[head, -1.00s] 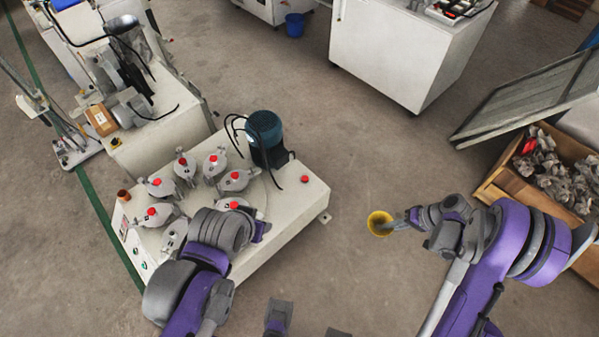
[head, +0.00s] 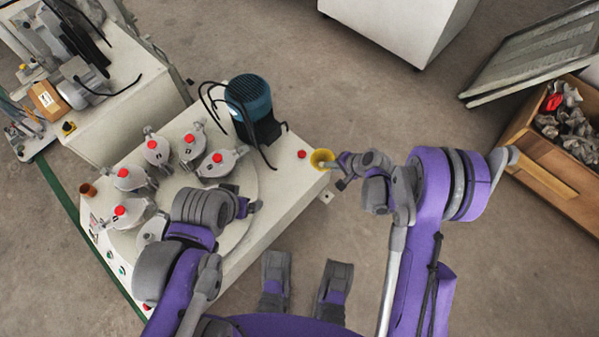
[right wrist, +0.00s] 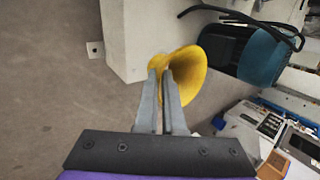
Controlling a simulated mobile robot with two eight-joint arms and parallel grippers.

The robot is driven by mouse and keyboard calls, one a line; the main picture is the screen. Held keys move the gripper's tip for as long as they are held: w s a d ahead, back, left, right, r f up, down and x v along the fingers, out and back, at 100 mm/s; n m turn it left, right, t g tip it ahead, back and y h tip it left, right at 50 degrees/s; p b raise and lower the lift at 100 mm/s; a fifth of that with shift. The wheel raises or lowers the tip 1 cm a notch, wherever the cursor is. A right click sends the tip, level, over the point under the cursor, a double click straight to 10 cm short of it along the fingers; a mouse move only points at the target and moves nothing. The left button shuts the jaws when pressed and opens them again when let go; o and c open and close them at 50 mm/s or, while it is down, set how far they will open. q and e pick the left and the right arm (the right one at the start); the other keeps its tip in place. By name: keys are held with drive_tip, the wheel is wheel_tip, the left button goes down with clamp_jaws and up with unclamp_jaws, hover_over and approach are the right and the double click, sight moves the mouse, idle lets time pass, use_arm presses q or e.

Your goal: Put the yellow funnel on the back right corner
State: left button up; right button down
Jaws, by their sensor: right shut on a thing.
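The yellow funnel (head: 321,158) is held by my right gripper (head: 338,165) at the right edge of the white machine table (head: 297,185). In the right wrist view the fingers (right wrist: 167,78) are shut on the wall of the funnel (right wrist: 190,75), with its wide mouth turned to the right. I cannot tell whether the funnel touches the table.
A blue-green motor (head: 250,100) with black cables stands at the table's back; it also shows in the right wrist view (right wrist: 262,58). Several grey pots with red knobs (head: 190,139) ring a round plate. A wooden crate (head: 545,165) stands at right. Floor between is clear.

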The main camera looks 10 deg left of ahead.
drive_tip(key=a+f+m+b, duration=0.1)
drive_tip(key=a+f+b, duration=0.1)
drive_tip(key=a+f, duration=0.1)
drive_tip(key=w+a+f+m+t+b, duration=0.1)
drive_tip(key=a+f+b, duration=0.2)
drive_tip(key=f, duration=0.2)
drive_tip(key=w+a+f+m+b, duration=0.1)
drive_tip(key=a+f+b, duration=0.2)
drive_tip(key=f, duration=0.2)
drive_tip(key=shift+w+a+t+h, duration=0.15)
drive_tip(key=shift+a+t+h, duration=0.15)
drive_tip(key=shift+a+h, duration=0.1)
use_arm(q)
wheel_tip(320, 180, down, 12)
drive_tip(key=w+b, duration=0.1)
drive_tip(key=shift+w, duration=0.3)
use_arm(e)
drive_tip(key=shift+f, duration=2)
drive_tip(key=shift+f, duration=0.15)
drive_tip(key=c, duration=1)
unclamp_jaws()
use_arm(q)
drive_tip(key=shift+w+p+v, duration=0.2)
drive_tip(key=shift+p+v, duration=0.95)
drive_tip(key=shift+p, duration=0.05)
use_arm(e)
drive_tip(key=v, duration=1.2)
